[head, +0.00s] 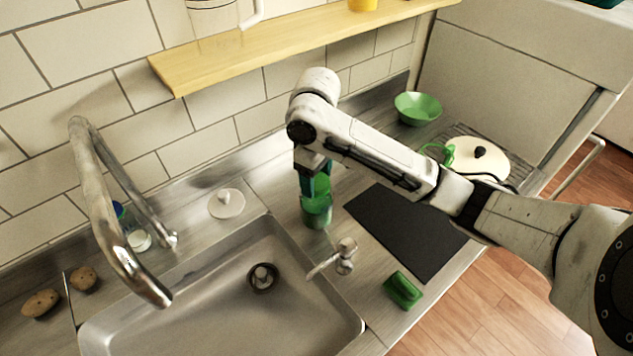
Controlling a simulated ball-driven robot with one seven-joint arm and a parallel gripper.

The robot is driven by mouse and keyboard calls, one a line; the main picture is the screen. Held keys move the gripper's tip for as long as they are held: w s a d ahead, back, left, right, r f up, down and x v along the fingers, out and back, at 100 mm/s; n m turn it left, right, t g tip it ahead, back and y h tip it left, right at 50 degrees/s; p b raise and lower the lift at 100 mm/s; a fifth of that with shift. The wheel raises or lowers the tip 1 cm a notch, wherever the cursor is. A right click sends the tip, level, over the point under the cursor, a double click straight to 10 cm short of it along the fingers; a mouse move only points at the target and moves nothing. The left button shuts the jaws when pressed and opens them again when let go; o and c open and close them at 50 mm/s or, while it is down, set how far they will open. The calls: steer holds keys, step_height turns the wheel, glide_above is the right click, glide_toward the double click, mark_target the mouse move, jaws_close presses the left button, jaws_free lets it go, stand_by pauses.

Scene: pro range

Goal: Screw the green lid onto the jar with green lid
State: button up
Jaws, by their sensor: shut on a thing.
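A green jar (317,211) stands upright on the steel counter, between the sink and the dark mat. My gripper (314,187) points down right above the jar and is shut on the green lid (322,184). The lid is at the jar's mouth; I cannot tell whether it is seated or slightly apart. The fingers hide part of the lid and the jar's rim.
The sink (210,300) with its tall faucet (105,215) lies left, and a small tap (344,258) stands close in front of the jar. A shelf (290,45) runs behind.

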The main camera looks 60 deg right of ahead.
steer(key=o, duration=1.1)
steer(key=n+b, duration=0.1)
steer(key=n, duration=0.5)
steer(key=n, duration=0.2)
steer(key=shift+f+n+b, duration=0.1)
steer(key=shift+n+b, duration=0.3)
steer(key=n, duration=0.3)
steer(key=shift+b, duration=0.35)
